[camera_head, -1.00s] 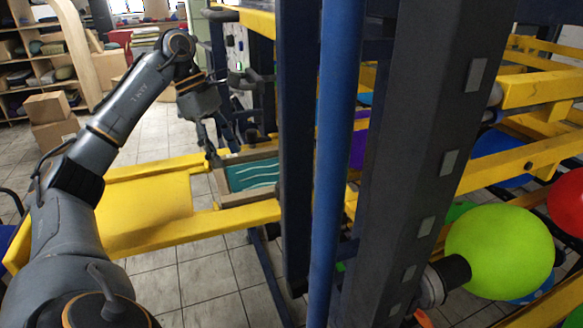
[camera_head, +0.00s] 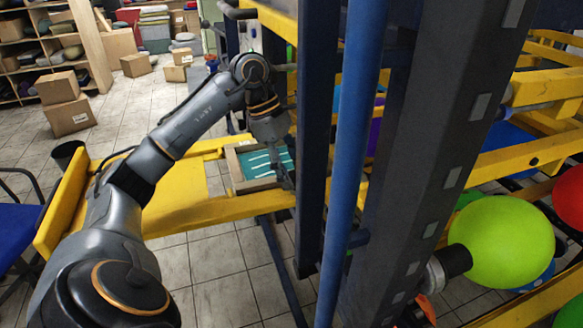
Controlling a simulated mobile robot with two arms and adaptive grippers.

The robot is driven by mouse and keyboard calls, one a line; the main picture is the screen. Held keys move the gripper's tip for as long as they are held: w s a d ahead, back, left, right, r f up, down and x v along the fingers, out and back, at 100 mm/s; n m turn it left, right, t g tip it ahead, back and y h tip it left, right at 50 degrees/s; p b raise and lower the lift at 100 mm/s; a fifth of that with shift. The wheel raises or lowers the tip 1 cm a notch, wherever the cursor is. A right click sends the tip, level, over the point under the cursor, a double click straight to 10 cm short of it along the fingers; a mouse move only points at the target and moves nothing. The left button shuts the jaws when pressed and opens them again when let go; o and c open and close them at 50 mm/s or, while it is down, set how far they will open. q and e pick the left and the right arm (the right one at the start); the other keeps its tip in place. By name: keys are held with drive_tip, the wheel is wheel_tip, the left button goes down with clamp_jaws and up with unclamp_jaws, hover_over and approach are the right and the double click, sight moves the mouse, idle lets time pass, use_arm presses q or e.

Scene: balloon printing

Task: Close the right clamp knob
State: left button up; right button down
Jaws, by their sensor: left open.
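My left gripper (camera_head: 287,178) is at the end of the arm coming in from the left. It points down over the right part of a framed screen (camera_head: 238,170) with a teal face and white wavy lines. The gripper is open; its fingers are small here and partly blend with the dark post beside them. I cannot make out the right clamp knob; it may be hidden behind the gripper or the post. Whether the fingers touch anything cannot be told. My right gripper is not in view.
A dark upright post (camera_head: 314,130), a blue pole (camera_head: 350,150) and a wide grey column (camera_head: 430,120) stand close right of the gripper. Yellow beams (camera_head: 225,209) run around the screen. A lime balloon (camera_head: 502,242) sits at the right. Boxes (camera_head: 68,105) lie on the floor behind.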

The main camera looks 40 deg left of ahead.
use_arm(q)
drive_tip(key=shift+d+f, duration=0.1)
drive_tip(key=shift+d, duration=0.1)
drive_tip(key=c, duration=0.5)
clamp_jaws()
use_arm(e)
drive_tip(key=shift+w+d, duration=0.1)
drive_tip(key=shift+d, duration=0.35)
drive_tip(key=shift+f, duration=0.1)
